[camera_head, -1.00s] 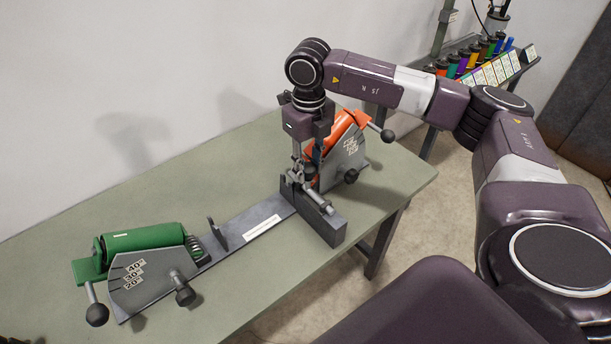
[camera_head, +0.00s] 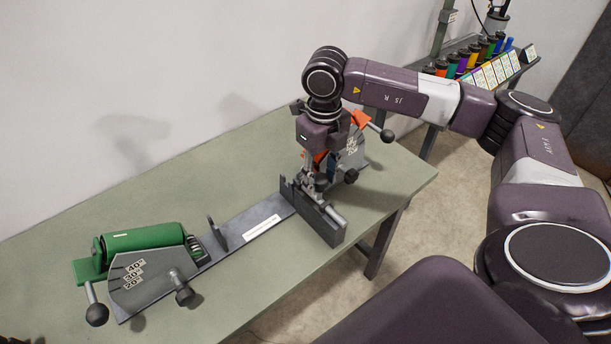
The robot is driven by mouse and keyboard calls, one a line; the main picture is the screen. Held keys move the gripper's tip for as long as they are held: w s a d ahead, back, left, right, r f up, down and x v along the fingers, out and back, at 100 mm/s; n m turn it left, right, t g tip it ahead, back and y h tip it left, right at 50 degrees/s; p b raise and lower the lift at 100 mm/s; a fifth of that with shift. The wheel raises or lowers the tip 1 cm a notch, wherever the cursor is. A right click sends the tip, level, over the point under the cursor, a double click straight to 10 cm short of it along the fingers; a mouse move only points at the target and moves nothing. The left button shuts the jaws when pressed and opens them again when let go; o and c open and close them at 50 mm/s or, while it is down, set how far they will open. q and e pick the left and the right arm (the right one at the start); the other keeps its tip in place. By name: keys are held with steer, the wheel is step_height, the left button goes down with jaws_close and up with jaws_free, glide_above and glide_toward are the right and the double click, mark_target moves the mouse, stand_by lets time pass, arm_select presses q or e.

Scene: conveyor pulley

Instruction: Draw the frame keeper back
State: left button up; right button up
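A conveyor frame (camera_head: 203,265) lies across the green table, with a dark upright plate (camera_head: 330,226) at its right part. A light grey round rod (camera_head: 336,214), which looks like the frame keeper, lies along the top of this plate. My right gripper (camera_head: 318,188) points down at the rod's inner end, over the plate. Its fingertips are small and overlap a dark knob-like part, so I cannot tell whether they are shut on it. My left gripper is not in view.
A green roller (camera_head: 145,240) with side plates and ball-ended levers sits at the left. An orange roller unit (camera_head: 360,118) stands behind my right gripper, partly hidden. A rack of coloured cylinders (camera_head: 470,60) is at the back right.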

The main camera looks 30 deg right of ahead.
steer(key=shift+o, duration=0.5)
steer(key=shift+r+p, duration=2.15)
steer(key=shift+r, duration=1.4)
